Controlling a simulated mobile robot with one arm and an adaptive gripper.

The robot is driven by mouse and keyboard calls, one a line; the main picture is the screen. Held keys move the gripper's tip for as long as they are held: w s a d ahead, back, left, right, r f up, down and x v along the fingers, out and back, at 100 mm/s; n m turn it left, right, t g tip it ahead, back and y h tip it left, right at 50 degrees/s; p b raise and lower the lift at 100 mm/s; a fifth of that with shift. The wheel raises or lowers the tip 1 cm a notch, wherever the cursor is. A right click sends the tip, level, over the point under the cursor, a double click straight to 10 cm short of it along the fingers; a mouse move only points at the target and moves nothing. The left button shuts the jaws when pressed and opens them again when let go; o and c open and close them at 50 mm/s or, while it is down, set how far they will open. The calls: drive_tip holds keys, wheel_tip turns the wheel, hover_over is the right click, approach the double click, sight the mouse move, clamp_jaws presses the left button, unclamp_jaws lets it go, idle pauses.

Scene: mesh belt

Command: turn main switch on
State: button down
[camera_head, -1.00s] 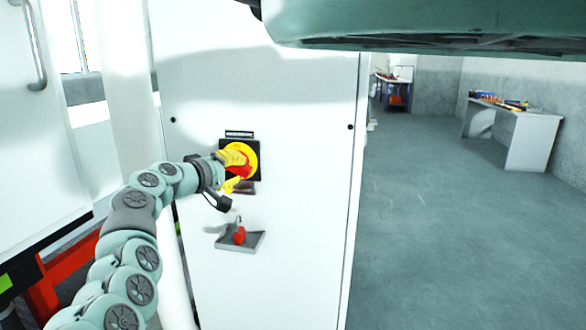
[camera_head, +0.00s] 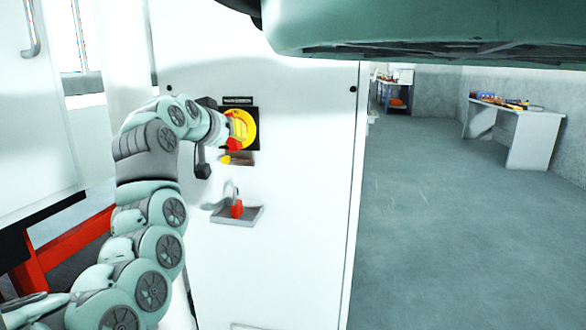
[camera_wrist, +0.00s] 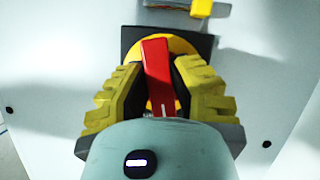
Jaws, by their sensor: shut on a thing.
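The main switch is a yellow disc (camera_head: 251,119) on a black square plate, on the front of the white cabinet. Its red handle (camera_wrist: 157,72) stands out between my yellow fingers in the wrist view, running nearly lengthwise in that picture, slightly tilted. My gripper (camera_wrist: 160,92) is shut on this handle, one finger on each side. In the head view my gripper (camera_head: 237,130) comes in from the left and hides much of the handle; only some red shows at the lower left of the disc.
The white cabinet (camera_head: 300,190) fills the middle. Below the switch is a small plate with a yellow part (camera_head: 238,158). Lower still, a grey tray (camera_head: 246,219) holds a red padlock-like thing (camera_head: 237,208). A white bench (camera_head: 535,140) stands far right; the floor (camera_head: 440,240) there is clear.

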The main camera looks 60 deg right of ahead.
drive_tip(key=shift+f+m+t+y+b, duration=0.2)
drive_tip(key=shift+m+b, duration=0.25)
drive_tip(key=shift+b, duration=0.6)
drive_tip(key=shift+f+m+t+y+b, duration=0.1)
drive_tip(key=shift+m+t+b, duration=0.3)
drive_tip(key=shift+b, duration=0.65)
drive_tip(key=shift+r, duration=0.15)
drive_tip(key=shift+w, duration=0.1)
drive_tip(key=c, duration=0.8)
unclamp_jaws()
drive_tip(key=shift+r, duration=0.1)
drive_tip(key=shift+r, duration=0.1)
drive_tip(key=shift+v, duration=5.9)
